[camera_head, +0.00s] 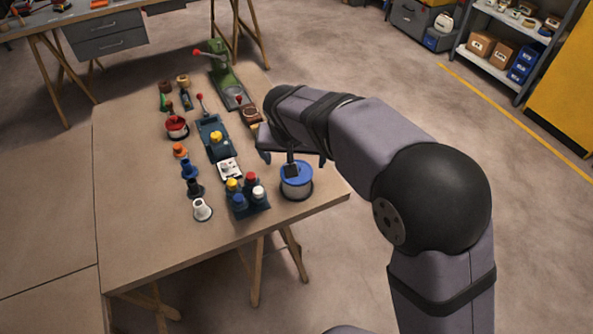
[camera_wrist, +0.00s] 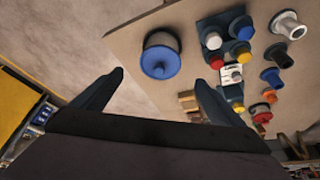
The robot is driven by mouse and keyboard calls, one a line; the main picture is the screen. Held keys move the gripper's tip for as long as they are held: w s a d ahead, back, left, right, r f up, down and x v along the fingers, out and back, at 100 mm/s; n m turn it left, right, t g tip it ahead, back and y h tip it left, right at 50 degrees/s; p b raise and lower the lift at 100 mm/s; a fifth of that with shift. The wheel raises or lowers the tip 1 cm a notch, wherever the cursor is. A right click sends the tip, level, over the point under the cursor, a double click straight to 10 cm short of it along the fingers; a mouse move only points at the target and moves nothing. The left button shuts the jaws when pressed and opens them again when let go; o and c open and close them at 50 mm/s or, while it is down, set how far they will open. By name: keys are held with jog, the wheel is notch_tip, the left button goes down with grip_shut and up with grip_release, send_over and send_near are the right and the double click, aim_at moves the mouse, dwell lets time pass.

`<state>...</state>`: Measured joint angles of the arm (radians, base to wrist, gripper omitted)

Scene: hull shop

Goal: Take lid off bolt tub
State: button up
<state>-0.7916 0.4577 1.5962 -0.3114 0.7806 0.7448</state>
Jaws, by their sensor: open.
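A round tub (camera_head: 297,191) with a blue lid (camera_head: 301,176) stands near the table's front right corner. The lid is on the tub and has a small knob at its centre in the wrist view (camera_wrist: 160,69). My gripper (camera_head: 279,161) is open and empty, above and behind the tub in the head view. One finger hides part of the lid there. In the wrist view the tub lies beyond my fingertips (camera_wrist: 159,79), with a gap. Another tub with a red lid (camera_head: 177,123) stands farther back on the left. The frames do not show which tub holds bolts.
A dark block with several coloured knobs (camera_head: 249,206) stands just left of the blue-lidded tub. Several coloured flanged pieces (camera_head: 202,210) form a row farther left. A green lever press (camera_head: 228,82) stands at the back. The table (camera_head: 140,225) is bare at front left.

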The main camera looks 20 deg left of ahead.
aim_at(306, 171)
jog(key=shift+w+f, duration=0.1)
jog(key=shift+f, duration=0.3)
jog(key=shift+p+x, duration=1.2)
jog(key=shift+x, duration=2.05)
jog(key=shift+w+r, duration=0.1)
jog(key=c, duration=1.1)
